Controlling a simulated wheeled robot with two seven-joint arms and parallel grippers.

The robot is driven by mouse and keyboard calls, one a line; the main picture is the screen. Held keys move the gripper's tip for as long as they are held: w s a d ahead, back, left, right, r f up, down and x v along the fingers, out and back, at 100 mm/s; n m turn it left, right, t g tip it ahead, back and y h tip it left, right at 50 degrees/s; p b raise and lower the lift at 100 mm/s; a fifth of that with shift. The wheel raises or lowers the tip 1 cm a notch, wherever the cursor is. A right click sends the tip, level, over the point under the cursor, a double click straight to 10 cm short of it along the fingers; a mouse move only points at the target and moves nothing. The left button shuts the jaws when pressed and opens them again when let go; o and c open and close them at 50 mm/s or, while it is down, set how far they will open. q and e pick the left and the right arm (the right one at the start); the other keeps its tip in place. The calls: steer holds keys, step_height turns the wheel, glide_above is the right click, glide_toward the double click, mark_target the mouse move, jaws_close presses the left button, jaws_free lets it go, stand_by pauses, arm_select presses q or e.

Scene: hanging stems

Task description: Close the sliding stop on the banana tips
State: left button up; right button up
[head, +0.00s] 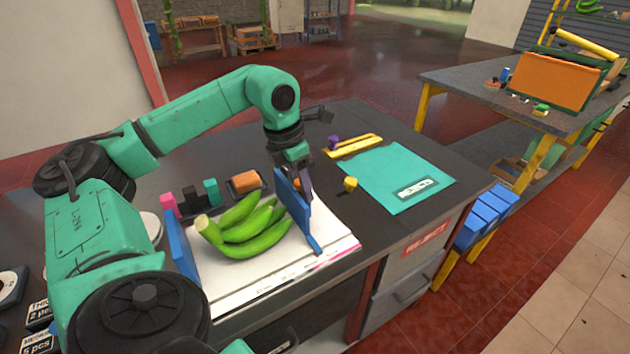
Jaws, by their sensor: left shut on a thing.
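A hand of green bananas (250,238) lies on a white measuring board (250,278), its stem end to the left and its tips to the right. The sliding stop, a blue upright plate (291,208) with a foot along the board, stands beside the tips at the right. The tips are very close to it; I cannot tell whether they touch. A second blue plate (181,250) stands at the stem end. My left gripper (304,184) comes down from above and is shut on the top of the sliding stop; its fingers partly hide the stop. My right gripper is out of view.
Pink, black and teal blocks (190,199) and a dark tray with an orange block (245,183) sit behind the board. A teal mat (398,177), a yellow piece (350,184) and a yellow ruler-like tool (354,146) lie to the right. Another table (470,80) stands farther right.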

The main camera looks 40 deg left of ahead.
mark_target(291, 198)
arm_select(q)
steer(key=shift+s+a+f+b, duration=0.15)
steer(key=shift+s+b, duration=0.3)
steer(key=shift+s, duration=0.35)
steer(key=shift+s+a+b, duration=0.25)
steer(key=shift+s+b, duration=0.35)
steer(key=shift+s, duration=0.1)
steer(key=shift+s+a+b, duration=0.15)
steer(key=shift+s+b, duration=0.25)
stand_by(0.6)
